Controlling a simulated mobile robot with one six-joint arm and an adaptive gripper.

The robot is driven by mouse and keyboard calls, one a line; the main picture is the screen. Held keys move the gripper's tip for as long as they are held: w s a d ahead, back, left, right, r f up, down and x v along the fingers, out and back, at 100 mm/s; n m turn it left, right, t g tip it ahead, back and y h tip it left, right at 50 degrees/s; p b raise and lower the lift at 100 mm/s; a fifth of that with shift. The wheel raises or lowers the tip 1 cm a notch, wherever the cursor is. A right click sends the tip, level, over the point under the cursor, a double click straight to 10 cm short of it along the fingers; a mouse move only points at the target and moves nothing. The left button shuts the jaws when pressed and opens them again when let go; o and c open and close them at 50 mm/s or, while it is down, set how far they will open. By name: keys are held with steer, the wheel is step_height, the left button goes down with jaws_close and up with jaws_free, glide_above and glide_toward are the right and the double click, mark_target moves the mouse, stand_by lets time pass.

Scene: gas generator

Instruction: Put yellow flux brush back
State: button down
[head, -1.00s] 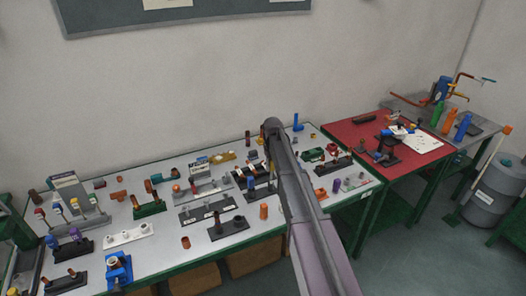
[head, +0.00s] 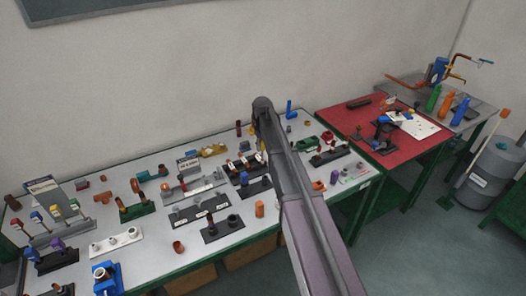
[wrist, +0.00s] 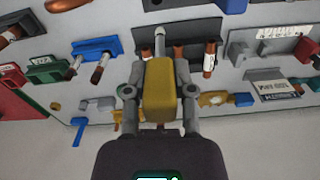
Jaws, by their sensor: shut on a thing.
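My gripper (wrist: 160,92) is shut on the yellow flux brush (wrist: 158,84) in the wrist view, with one finger on each side of its yellow block-like body. A grey tip of the brush points up in that picture, towards a rack with copper-coloured pieces. I cannot tell whether the tip touches anything. In the head view my arm hides most of the gripper; only a small yellow patch shows beside the arm's end, over the back part of the workbench. A rack (head: 66,228) with several colour-capped upright items stands at the bench's left end.
The grey workbench (head: 151,248) is crowded with labelled racks and copper fittings. A red-topped table (head: 350,118) stands to its right, with bottles and a grey drum (head: 492,178) beyond.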

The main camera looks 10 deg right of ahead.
steer(key=shift+s+a, duration=0.1)
steer(key=shift+s+d+f+n+b, duration=0.3)
steer(key=shift+s+f+b, duration=0.1)
steer(key=shift+s, duration=0.05)
steer(key=shift+s+d+f+n+b, duration=0.25)
steer(key=shift+s+f+n+b, duration=0.1)
steer(key=shift+s+f, duration=0.1)
steer(key=shift+f+b, duration=2.2)
steer(key=shift+b, duration=0.05)
steer(key=shift+f+b, duration=2.75)
steer(key=shift+b, duration=0.05)
steer(key=shift+c, duration=1.9)
jaws_free()
steer(key=shift+r, duration=0.25)
step_height(320, 180, up, 10)
steer(key=p, duration=1)
steer(key=shift+f, duration=0.2)
